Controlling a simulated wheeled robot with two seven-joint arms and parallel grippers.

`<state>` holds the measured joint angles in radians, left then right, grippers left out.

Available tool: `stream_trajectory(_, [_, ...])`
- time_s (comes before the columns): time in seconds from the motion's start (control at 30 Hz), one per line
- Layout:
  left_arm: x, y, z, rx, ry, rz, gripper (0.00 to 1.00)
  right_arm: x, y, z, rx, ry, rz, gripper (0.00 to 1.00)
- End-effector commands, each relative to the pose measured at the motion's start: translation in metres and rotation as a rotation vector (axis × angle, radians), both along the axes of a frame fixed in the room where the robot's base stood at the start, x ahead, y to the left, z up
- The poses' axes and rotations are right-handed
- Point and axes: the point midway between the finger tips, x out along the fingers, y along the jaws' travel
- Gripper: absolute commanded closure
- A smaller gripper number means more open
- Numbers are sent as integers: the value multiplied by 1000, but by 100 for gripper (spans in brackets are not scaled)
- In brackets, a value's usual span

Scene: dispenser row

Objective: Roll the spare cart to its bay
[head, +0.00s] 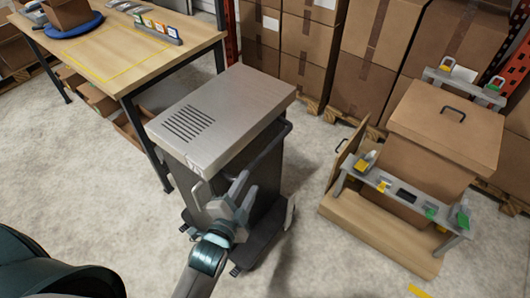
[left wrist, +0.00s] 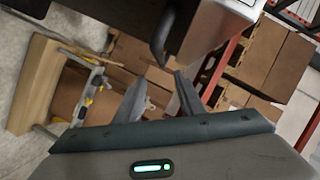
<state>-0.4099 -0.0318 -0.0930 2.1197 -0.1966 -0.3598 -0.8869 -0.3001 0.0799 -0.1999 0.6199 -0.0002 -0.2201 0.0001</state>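The cart (head: 225,110) stands upright in the middle of the head view, with a brushed-metal top, a slotted vent and a dark grey body on a low wheeled base. Its dark handle bar (head: 272,142) runs along the right side below the top. My left gripper (head: 240,192) is in front of the cart's near side and hides part of it. In the left wrist view its two fingers (left wrist: 160,82) are apart with nothing between them. A dark curved bar (left wrist: 161,38), which looks like the handle, lies just beyond the fingertips. My right gripper is not in view.
A wooden worktable (head: 125,62) stands close at the left of the cart. A brown cabinet-like unit (head: 440,130) on a wooden base, with a grey rack, stands at the right. Stacked cartons (head: 375,40) line the back. A yellow floor mark (head: 420,291) shows at lower right. Bare floor lies between cart and unit.

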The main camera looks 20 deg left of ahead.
Motion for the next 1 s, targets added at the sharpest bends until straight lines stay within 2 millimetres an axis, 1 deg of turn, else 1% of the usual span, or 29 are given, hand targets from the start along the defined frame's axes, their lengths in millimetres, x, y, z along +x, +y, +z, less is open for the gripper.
stream_trajectory(0.27, [40, -1, -6, -2, 0, 0, 64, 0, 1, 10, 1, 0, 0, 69])
stream_trajectory(0.7, [116, -2, -23, -1, 0, 0, 64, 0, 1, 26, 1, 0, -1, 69])
stream_trajectory(0.8, [131, -2, -26, -1, -1, 1, 64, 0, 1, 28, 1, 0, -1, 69])
stream_trajectory(1.0, [150, -3, -31, -1, -1, 1, 64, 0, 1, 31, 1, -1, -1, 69])
